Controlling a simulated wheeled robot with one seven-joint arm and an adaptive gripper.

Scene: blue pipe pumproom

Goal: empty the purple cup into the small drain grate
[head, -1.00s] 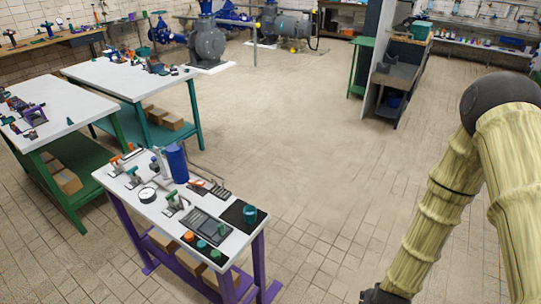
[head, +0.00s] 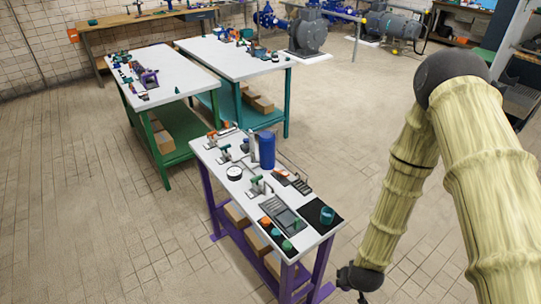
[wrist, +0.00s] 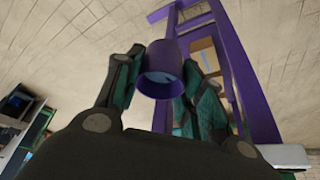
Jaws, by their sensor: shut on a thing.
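The purple cup (wrist: 160,84) is between the two fingers of my gripper (wrist: 163,88) in the wrist view, its open mouth turned toward the camera. Something pale bluish shows inside its mouth; I cannot tell whether it is liquid. In the head view my gripper (head: 358,283) is low, right of the purple-legged table, and the cup cannot be made out there. On that table lie a larger slatted grey plate (head: 278,215) and a smaller dark slatted piece (head: 301,186), which may be the small drain grate; I cannot be sure.
The purple-legged table (head: 222,182) also carries a blue cylinder (head: 267,151), a round gauge (head: 234,173), and a teal cup (head: 327,215) on a black mat. Two white-topped tables (head: 165,75) (head: 250,62) stand behind. The tiled floor (head: 340,120) between is clear.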

